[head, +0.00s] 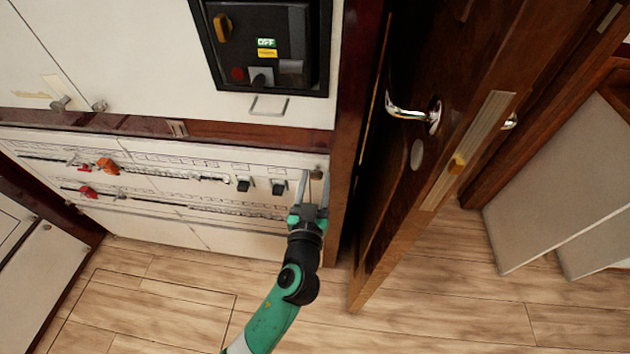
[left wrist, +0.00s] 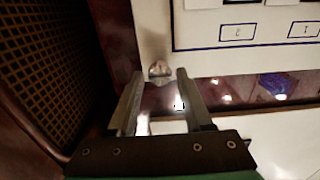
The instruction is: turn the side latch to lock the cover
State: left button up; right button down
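The side latch is a small metal knob (head: 317,174) at the upper right end of the white breaker panel (head: 215,238). My left gripper (head: 315,178) is open at the panel's right end, its fingertips by the latch. In the left wrist view the latch (left wrist: 159,71) lies between the tips of my left gripper (left wrist: 159,76), with a gap visible on each side. I cannot tell how deep the fingers reach around it. The panel's white face and blue-outlined labels show behind. My right gripper is not in view.
Orange (head: 107,166) and red (head: 88,192) handles and black switches (head: 243,185) line the panel. A dark control box marked OFF (head: 267,43) is above. An open wooden door (head: 440,120) with a chrome handle stands close on the right. Wood floor (head: 170,300) lies clear in front.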

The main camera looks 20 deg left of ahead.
pick_arm(q)
grip_shut()
jog(key=shift+m, duration=0.3)
jog(key=m, duration=0.2)
jog(key=shift+m, duration=0.4)
jog(key=m, duration=0.4)
jog(key=shift+d+m, duration=0.1)
jog(key=shift+m, duration=0.2)
jog(key=m+p, duration=0.1)
jog(key=m, duration=0.4)
jog(key=shift+f+m+p, duration=0.15)
jog(key=shift+m+p, duration=0.65)
jog(key=shift+m, duration=1.6)
